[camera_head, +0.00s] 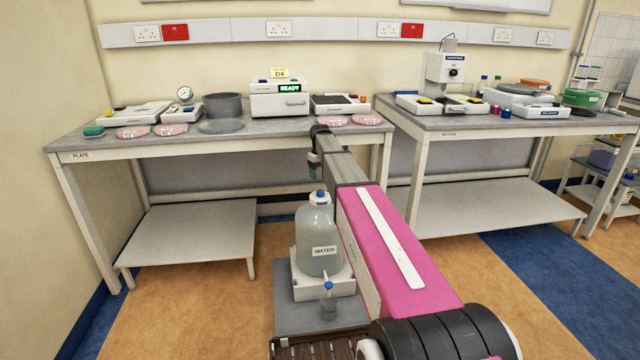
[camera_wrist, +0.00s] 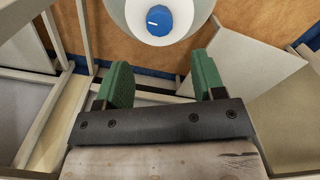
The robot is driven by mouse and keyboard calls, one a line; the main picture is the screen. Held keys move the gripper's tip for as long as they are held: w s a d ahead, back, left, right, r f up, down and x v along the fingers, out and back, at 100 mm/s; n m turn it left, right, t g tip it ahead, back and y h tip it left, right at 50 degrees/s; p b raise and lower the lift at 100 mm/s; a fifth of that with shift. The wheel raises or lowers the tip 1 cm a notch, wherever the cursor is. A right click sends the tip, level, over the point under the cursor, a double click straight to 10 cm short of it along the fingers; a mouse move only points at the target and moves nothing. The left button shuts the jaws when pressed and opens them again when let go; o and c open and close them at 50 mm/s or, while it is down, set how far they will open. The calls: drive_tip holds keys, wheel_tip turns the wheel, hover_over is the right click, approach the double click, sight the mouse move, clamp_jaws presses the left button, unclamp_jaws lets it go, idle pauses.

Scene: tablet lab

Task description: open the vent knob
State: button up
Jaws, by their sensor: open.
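The vent knob is a round blue cap with a white mark on top of the white-topped water bottle; it shows at the top of the wrist view (camera_wrist: 157,20) and in the head view (camera_head: 319,194). The clear bottle (camera_head: 318,243) is labelled WATER and stands upright on a white base. My gripper (camera_wrist: 160,70) has two green fingers spread wide with nothing between them. The knob lies beyond the fingertips in the wrist view, apart from them. In the head view my gripper points down above the bottle, partly hidden by my arm.
A small blue tap (camera_head: 328,286) sits low at the bottle's front over a small vessel. The bench marked PLATE (camera_head: 220,142) stands behind with pink dishes and the READY device (camera_head: 280,98). A second bench (camera_head: 500,124) is at right.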

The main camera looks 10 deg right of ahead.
wheel_tip(320, 180, up, 2)
drive_tip(key=shift+r, duration=0.1)
drive_tip(key=shift+s, duration=0.1)
drive_tip(key=s+f+m, duration=0.1)
drive_tip(key=s+f, duration=0.5)
drive_tip(key=s, duration=0.7)
drive_tip(key=s+f+m, duration=0.2)
drive_tip(key=s+f, duration=0.4)
drive_tip(key=s, duration=0.8)
drive_tip(key=s+f+m, duration=0.2)
drive_tip(key=s+f, duration=0.4)
drive_tip(key=s, duration=0.7)
drive_tip(key=shift+s+f, duration=0.2)
drive_tip(key=shift+f, duration=0.05)
drive_tip(key=shift+s+d, duration=0.1)
